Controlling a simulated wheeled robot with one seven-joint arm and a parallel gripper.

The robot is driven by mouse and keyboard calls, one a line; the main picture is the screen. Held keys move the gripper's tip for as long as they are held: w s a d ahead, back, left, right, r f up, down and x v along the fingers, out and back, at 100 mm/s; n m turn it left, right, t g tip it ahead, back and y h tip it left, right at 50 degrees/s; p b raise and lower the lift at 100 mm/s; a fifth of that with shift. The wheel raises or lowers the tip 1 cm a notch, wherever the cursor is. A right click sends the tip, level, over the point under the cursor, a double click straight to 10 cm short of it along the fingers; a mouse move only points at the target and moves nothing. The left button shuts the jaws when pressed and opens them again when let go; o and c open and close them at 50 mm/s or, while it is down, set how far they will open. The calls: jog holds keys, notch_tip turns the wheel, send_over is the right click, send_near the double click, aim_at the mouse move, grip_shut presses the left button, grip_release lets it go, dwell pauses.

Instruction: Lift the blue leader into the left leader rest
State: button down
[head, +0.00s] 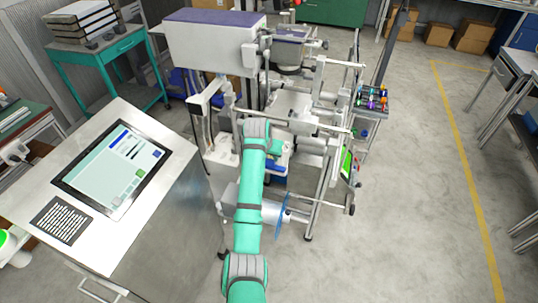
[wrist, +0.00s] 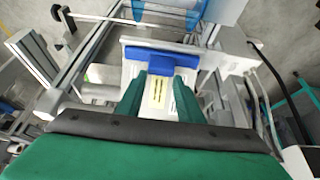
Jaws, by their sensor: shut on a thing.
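In the wrist view my gripper (wrist: 160,78) has its two green fingers close around a narrow pale slotted piece (wrist: 158,94). In the head view my green arm reaches into the white film machine (head: 205,45). The gripper and the leader are mostly hidden there behind the wrist. I cannot tell which part is the left leader rest.
A translucent blue disc (head: 281,215) stands right of my arm, low on the machine. A metal cabinet with a screen (head: 112,168) stands at the left. A small rack of coloured items (head: 372,98) is on the machine's right. The floor right of it is clear.

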jog(key=shift+f, duration=0.3)
jog(key=c, duration=1.2)
grip_release()
jog(key=shift+o, duration=0.2)
jog(key=v, duration=1)
jog(key=shift+s+r, duration=0.15)
jog(key=shift+r, duration=0.2)
jog(key=shift+a, duration=0.1)
